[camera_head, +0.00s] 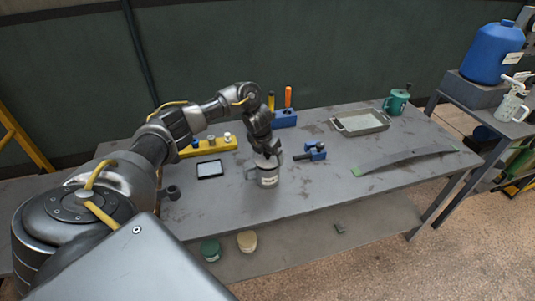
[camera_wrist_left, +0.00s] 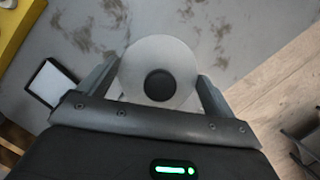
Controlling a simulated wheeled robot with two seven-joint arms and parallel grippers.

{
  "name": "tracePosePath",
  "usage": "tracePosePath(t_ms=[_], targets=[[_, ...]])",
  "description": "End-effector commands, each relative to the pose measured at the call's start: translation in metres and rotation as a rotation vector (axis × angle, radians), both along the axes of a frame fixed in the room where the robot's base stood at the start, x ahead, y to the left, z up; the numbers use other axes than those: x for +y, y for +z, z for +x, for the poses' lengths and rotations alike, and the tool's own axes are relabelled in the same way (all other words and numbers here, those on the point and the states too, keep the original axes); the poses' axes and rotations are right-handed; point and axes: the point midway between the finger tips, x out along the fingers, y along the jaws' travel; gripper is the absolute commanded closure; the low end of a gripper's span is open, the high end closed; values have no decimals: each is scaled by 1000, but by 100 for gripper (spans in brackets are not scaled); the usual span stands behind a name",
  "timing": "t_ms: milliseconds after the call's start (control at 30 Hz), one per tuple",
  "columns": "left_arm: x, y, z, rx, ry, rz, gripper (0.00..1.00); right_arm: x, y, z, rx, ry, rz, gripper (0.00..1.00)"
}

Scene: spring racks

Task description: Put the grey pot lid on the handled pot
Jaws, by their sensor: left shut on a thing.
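The handled pot (camera_head: 268,180) is a grey mug-like vessel with a pale label and a side handle, upright near the front edge of the workbench. My left gripper (camera_head: 267,153) points down directly above it. In the left wrist view, the grey pot lid (camera_wrist_left: 184,66), a round light disc with a dark knob, lies between the fingers of my left gripper (camera_wrist_left: 158,85), which is shut on it. The lid is at the pot's mouth; I cannot tell whether it rests on the rim. The lid hides the pot in the wrist view. My right gripper is not in view.
On the workbench (camera_head: 225,190) stand a yellow rack (camera_head: 208,147), a dark-framed panel (camera_head: 210,169), a blue clamp-like tool (camera_head: 312,152), a metal tray (camera_head: 360,123) and a green mug (camera_head: 396,102). A long curved strip (camera_head: 405,157) lies right. Bench surface around the pot is mostly clear.

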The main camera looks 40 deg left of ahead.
Motion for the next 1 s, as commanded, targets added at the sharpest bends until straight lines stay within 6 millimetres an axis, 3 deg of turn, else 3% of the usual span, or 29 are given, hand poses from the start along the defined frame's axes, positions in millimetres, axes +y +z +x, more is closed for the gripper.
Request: tracePosePath(t_ms=[1000], targets=[[0,-15,0,0,0,0,36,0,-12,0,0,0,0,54]])
